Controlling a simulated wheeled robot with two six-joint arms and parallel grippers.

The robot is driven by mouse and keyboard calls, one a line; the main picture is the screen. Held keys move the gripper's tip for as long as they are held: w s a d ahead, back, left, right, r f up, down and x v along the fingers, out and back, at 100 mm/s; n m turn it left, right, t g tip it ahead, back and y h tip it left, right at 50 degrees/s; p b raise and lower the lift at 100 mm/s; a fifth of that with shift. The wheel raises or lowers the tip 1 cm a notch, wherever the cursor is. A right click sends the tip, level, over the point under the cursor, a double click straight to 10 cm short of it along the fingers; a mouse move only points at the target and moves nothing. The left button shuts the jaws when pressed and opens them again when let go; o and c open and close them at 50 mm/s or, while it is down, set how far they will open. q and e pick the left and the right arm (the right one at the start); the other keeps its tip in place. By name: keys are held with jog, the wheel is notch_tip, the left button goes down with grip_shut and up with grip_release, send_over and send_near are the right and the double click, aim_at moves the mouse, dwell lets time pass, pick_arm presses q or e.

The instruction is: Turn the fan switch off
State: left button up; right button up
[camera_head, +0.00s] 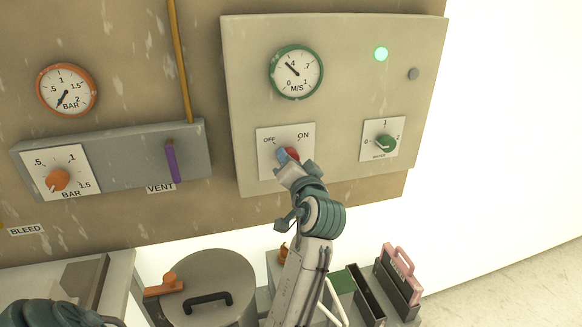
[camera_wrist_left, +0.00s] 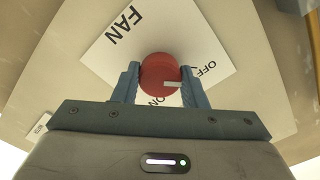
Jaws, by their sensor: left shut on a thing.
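The fan switch is a round red knob (camera_head: 294,152) on a white plate (camera_head: 265,140) marked OFF at left and ON at right. In the left wrist view the knob (camera_wrist_left: 158,70) sits between the two blue fingers of my left gripper (camera_wrist_left: 160,82), which is shut on it. In the head view my left gripper (camera_head: 288,158) covers much of the knob. A pale stripe on the knob lies on its side toward the OFF and ON words; I cannot tell exactly which it points at. My right gripper is not in view.
A lit green lamp (camera_head: 381,54) and an M/S gauge (camera_head: 296,72) are above the switch. A green knob (camera_head: 385,143) is to its right. An orange knob (camera_head: 57,180) and purple vent lever (camera_head: 172,161) are at left. A lidded pot (camera_head: 235,280) stands below.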

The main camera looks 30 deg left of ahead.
pick_arm(q)
jog(key=shift+r, duration=0.35)
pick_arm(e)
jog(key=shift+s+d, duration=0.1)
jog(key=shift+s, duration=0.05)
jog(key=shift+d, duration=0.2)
pick_arm(q)
jog(key=o, duration=1)
jog(key=shift+c, duration=0.2)
jog(key=shift+w+f, duration=0.1)
jog(key=shift+f, duration=0.1)
jog(key=shift+f, duration=0.1)
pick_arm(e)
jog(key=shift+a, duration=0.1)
